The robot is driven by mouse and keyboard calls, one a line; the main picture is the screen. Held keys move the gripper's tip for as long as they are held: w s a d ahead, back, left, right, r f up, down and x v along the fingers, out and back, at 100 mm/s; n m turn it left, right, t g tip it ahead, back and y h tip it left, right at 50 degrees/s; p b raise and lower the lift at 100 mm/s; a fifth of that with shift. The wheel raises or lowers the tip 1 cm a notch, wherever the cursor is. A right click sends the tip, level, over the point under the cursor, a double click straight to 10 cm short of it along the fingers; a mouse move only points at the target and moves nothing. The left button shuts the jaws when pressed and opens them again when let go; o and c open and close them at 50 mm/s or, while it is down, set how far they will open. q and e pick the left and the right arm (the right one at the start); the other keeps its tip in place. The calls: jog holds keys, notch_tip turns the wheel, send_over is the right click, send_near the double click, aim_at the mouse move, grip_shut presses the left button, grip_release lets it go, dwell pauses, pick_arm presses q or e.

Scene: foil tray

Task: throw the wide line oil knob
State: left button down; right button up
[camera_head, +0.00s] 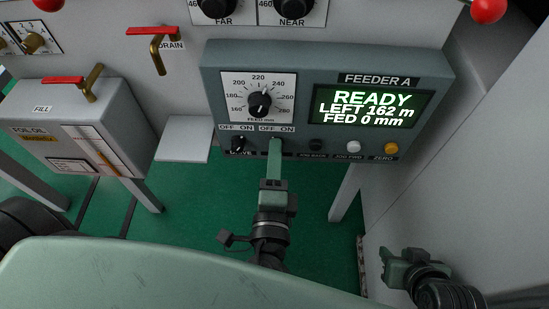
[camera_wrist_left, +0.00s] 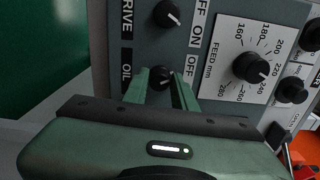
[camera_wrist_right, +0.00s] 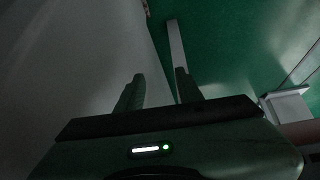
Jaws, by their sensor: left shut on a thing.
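The feeder panel (camera_head: 215,75) is a grey-green box labelled FEEDER A. Its oil knob (camera_wrist_left: 161,76) is small and black, beside an OIL label and under an OFF/ON plate. My left gripper (camera_head: 275,145) reaches up to the panel's lower row and is shut on the oil knob, with one finger on each side in the left wrist view (camera_wrist_left: 160,82). The fingers hide the knob in the head view and partly in the left wrist view, so I cannot tell its pointer's setting. My right gripper (camera_head: 400,265) is at lower right, open and empty, also in the right wrist view (camera_wrist_right: 158,76).
The drive knob (camera_head: 239,146) is close left of my left gripper. The feed dial (camera_head: 260,104) is above it. The screen (camera_head: 372,108) reads READY, LEFT 162 m, FED 0 mm.

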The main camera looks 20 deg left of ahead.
pick_arm(q)
jog(key=shift+n, duration=0.4)
pick_arm(e)
jog(key=shift+w+a+r+t, duration=0.2)
jog(key=shift+w+r+t, duration=0.05)
jog(key=shift+w, duration=0.25)
jog(key=shift+w+a+r+t, duration=0.15)
jog(key=shift+w+r+t, duration=0.15)
jog(key=shift+w, duration=0.2)
jog(key=shift+w+a+r+t, duration=0.2)
jog(key=shift+w+t, duration=0.05)
jog(key=shift+w, duration=0.25)
pick_arm(q)
jog(key=c, duration=1.1)
grip_release()
jog(key=shift+c, duration=0.2)
jog(key=v, duration=0.8)
pick_arm(e)
jog(key=shift+w+r, duration=0.15)
jog(key=shift+w, duration=0.05)
pick_arm(q)
jog(key=shift+w, duration=0.1)
jog(key=shift+a, duration=0.1)
pick_arm(e)
jog(key=shift+w, duration=0.1)
